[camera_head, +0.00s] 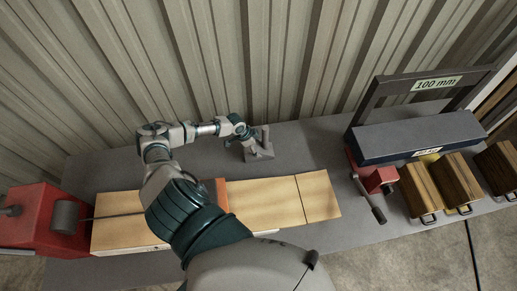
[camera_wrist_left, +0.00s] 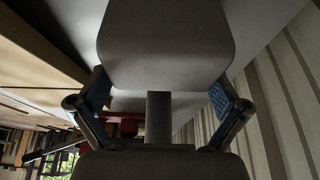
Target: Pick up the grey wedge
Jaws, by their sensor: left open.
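A small grey piece with an upright post, which looks like the grey wedge (camera_head: 261,153), stands on the dark grey table behind the wooden boards in the head view. My left gripper (camera_head: 243,131) is right beside it, at its upper left. In the left wrist view my left gripper (camera_wrist_left: 158,104) has its two blue-padded fingers spread wide. A grey upright bar (camera_wrist_left: 158,117) shows between them; I cannot tell if it is the wedge's post. No contact with the fingers shows. My right gripper is not in view.
Pale wooden boards (camera_head: 265,202) lie along the table (camera_head: 330,235) under my left arm. A red machine (camera_head: 38,222) stands at the left end. A dark frame marked 100 mm (camera_head: 432,84), a red clamp (camera_head: 376,178) and wooden blocks (camera_head: 418,190) stand right. A corrugated wall (camera_head: 290,60) rises behind.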

